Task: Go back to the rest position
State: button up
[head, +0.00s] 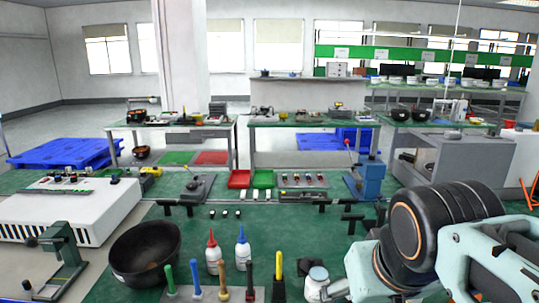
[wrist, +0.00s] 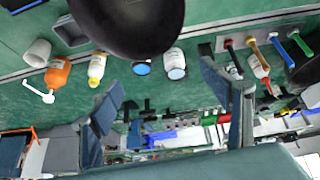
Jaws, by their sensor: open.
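My gripper (wrist: 168,108) shows in the wrist view with its two grey fingers spread wide apart. Nothing is between the fingertips, and the green bench and small items show beyond them. In the head view my pale teal arm with black joints reaches in from the lower right. The gripper's fingers cannot be made out there. The rest position has no visible mark.
The green bench (head: 290,225) holds a black bowl (head: 146,252), a red-tipped bottle (head: 213,252), a blue-tipped bottle (head: 242,250), upright-handled tools (head: 223,280) and a white jar (head: 316,280) close to my arm. An orange bottle (wrist: 58,75) shows in the wrist view.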

notch_tip(320, 180, up, 10)
jog(key=s+a+p, duration=0.1)
jog(key=s+p, duration=0.1)
jog(key=p, duration=1)
jog(key=shift+s+a+f+y, duration=0.15)
jog(key=shift+s+f+y, duration=0.1)
jog(key=shift+s+y, duration=0.05)
jog(key=shift+a, duration=0.15)
